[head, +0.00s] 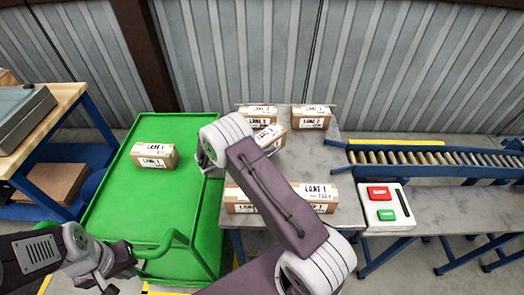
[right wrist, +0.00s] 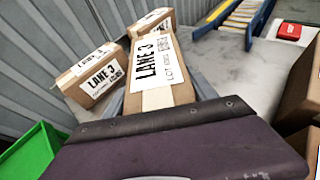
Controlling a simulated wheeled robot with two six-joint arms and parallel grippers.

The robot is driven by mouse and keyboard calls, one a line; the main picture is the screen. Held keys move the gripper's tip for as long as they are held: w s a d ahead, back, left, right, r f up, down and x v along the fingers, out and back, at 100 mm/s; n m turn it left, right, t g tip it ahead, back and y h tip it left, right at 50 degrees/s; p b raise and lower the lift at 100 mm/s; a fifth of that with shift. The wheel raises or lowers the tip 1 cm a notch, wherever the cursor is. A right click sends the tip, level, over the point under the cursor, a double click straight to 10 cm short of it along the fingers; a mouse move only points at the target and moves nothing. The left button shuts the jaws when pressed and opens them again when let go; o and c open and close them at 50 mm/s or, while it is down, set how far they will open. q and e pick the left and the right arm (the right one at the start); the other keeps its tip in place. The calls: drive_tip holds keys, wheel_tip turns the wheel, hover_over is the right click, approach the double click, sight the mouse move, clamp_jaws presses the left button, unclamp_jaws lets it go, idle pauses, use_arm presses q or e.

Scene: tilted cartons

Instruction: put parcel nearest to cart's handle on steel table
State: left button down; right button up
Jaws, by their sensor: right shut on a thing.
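My right gripper (right wrist: 162,92) is shut on a brown parcel (right wrist: 158,62) with a LANE 3 label, its grey fingers on both sides of it. In the head view this parcel (head: 270,138) sits at an angle over the steel table (head: 290,165), close to two parcels at the back; I cannot tell whether it touches the table. My right arm hides the gripper there. The green cart (head: 115,205) has its handle (head: 160,245) at the front, and one parcel (head: 154,155) lies toward its back. My left gripper (head: 105,278) is low at the left, near the handle; its jaws are unclear.
Two parcels stand at the steel table's back, left (head: 258,115) and right (head: 311,118). More parcels (head: 318,194) lie at its front, partly behind my arm. A roller conveyor (head: 430,158) and a button box (head: 386,206) are on the right. A wooden-topped bench (head: 50,105) stands left.

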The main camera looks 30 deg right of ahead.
drive_tip(key=shift+w+d+f, duration=0.15)
drive_tip(key=shift+w+f, duration=0.1)
drive_tip(key=shift+w, duration=0.2)
wheel_tip(320, 180, down, 3)
drive_tip(key=shift+s+f, duration=0.15)
drive_tip(key=shift+f, duration=0.35)
drive_tip(key=shift+f, duration=0.1)
drive_tip(key=shift+f, duration=0.1)
drive_tip(key=o, duration=1.8)
